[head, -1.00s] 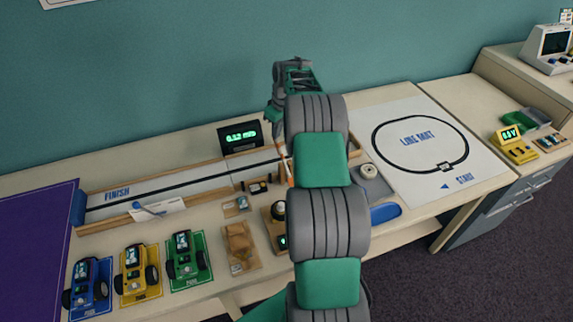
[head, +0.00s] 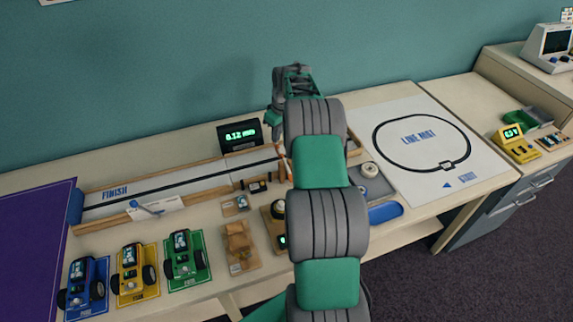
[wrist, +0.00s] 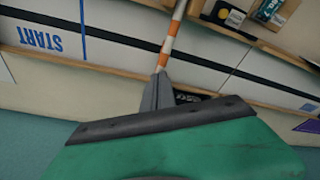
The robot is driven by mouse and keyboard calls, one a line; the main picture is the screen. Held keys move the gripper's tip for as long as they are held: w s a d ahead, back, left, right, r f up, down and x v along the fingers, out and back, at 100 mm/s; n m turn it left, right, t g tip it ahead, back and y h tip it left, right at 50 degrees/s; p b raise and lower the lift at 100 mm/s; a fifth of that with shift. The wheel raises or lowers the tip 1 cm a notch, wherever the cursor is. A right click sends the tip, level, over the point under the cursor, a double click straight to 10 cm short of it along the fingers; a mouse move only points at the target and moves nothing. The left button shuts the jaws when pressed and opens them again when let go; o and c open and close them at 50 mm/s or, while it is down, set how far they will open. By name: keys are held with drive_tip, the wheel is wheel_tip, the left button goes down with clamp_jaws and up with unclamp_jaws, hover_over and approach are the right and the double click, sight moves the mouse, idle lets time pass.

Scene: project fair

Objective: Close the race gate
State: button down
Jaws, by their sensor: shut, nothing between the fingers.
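The race gate is an orange-and-white striped bar (wrist: 172,38). In the wrist view it runs across the white track (wrist: 110,52) with its black centre line, and its lower end is at my fingertips. In the head view a short piece of the bar (head: 282,165) shows beside my arm, which hides the rest. My gripper (wrist: 157,92) is shut and empty, its tips close to or touching the bar's end; I cannot tell which. In the head view my gripper (head: 272,120) is at the wall side of the track.
A timer display (head: 240,134) stands behind the track, left of my gripper. Blue (head: 85,286), yellow (head: 134,273) and green (head: 186,257) cars sit at the front left. A line mat (head: 425,140) lies to the right. Small parts lie in front of the track.

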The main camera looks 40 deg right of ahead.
drive_tip(key=shift+f, duration=0.35)
wheel_tip(320, 180, up, 10)
drive_tip(key=p, duration=0.5)
drive_tip(key=shift+p, duration=0.4)
drive_tip(key=shift+r, duration=0.1)
drive_tip(key=s+a+r+m+t, duration=0.1)
drive_tip(key=s+a+r, duration=0.3)
drive_tip(key=a+r, duration=0.4)
drive_tip(key=s+a+r, duration=0.4)
drive_tip(key=a+r, duration=0.2)
drive_tip(key=a, duration=0.4)
drive_tip(key=s+a, duration=0.3)
drive_tip(key=s, duration=0.3)
drive_tip(key=s+a+f+m, duration=0.1)
drive_tip(key=s+a, duration=0.3)
drive_tip(key=s, duration=0.3)
drive_tip(key=s+a+f+m+t, duration=0.1)
drive_tip(key=s+a, duration=0.2)
drive_tip(key=s, duration=0.4)
drive_tip(key=shift+a+f+h, duration=0.15)
drive_tip(key=shift+a+h, duration=0.15)
drive_tip(key=shift+a, duration=0.05)
